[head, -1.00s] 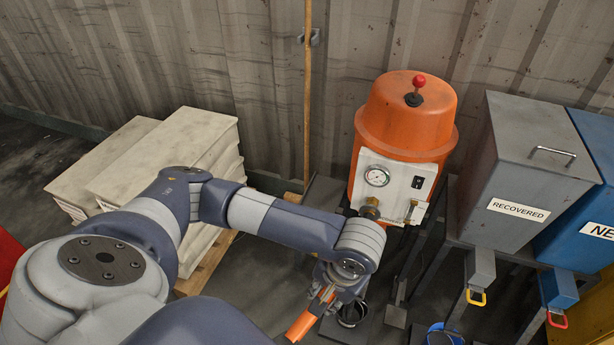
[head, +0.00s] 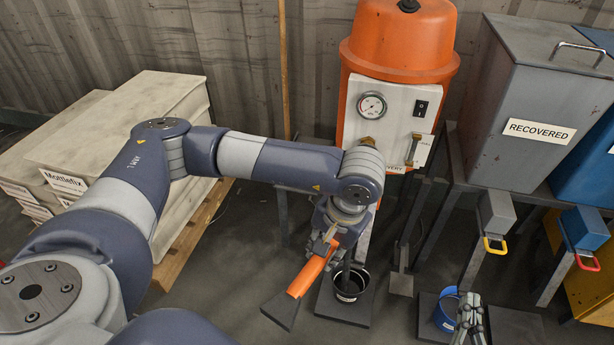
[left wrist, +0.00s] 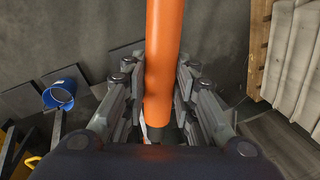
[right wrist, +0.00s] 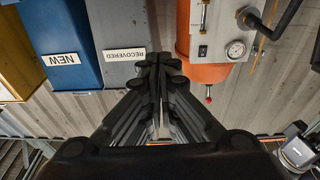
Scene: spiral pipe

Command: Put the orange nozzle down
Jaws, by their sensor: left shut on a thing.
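The orange nozzle (head: 308,274) is a tube with a dark, flat, flared end (head: 280,310) pointing down and to the left. My left gripper (head: 326,250) is shut on it and holds it tilted, beside a black bucket. In the left wrist view the nozzle's orange tube (left wrist: 162,50) runs between the fingers of my left gripper (left wrist: 160,98). The part behind the fingers is mostly hidden. My right gripper (head: 470,318) is at the lower right of the head view. In the right wrist view its fingers (right wrist: 155,66) are together with nothing between them.
An orange tank (head: 400,45) with a gauge stands behind my left gripper. The black bucket (head: 346,290) and a blue bucket (head: 444,312) stand on dark plates. A grey RECOVERED bin (head: 545,100) is at right, stacked pale slabs (head: 120,120) at left.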

